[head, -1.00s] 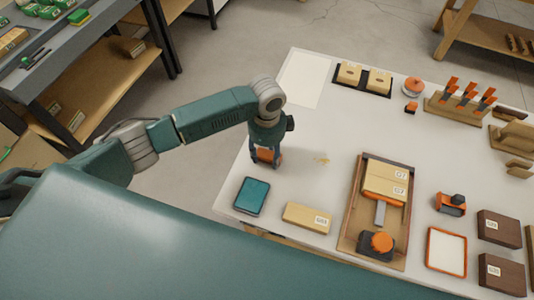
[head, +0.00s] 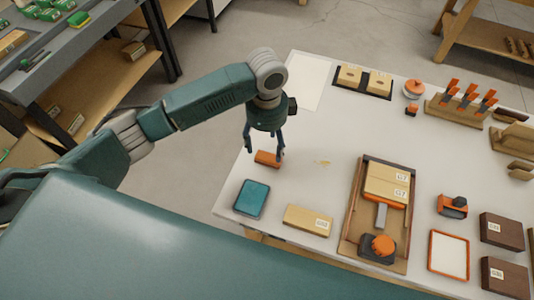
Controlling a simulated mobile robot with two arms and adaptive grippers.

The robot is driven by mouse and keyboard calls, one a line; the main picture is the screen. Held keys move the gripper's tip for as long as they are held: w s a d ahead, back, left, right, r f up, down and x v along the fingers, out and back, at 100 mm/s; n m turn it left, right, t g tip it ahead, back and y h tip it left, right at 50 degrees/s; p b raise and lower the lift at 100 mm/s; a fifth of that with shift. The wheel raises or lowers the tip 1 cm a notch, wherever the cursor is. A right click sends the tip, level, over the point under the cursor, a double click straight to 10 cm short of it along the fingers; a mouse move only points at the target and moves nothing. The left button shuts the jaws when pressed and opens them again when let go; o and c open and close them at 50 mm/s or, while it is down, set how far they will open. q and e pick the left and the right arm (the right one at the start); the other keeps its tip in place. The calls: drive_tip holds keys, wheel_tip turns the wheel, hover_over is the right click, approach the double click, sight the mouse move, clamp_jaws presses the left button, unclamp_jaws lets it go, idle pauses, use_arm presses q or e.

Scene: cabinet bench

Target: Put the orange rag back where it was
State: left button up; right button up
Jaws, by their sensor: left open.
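The orange rag (head: 267,159) lies on the white bench top near its left edge, a small folded block behind the teal tray. My left gripper (head: 264,151) is open just above the rag, with its two fingers pointing down on either side and apart. The gripper holds nothing. My right gripper does not show in the head view.
The teal tray (head: 251,198) and a labelled wooden block (head: 308,219) are in front of the rag. A wooden box (head: 352,235) with blocks and an orange-topped tool stands to the right.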

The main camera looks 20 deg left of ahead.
use_arm(q)
wheel_tip(320, 180, up, 5)
drive_tip(key=shift+f, duration=0.1)
idle(0.6)
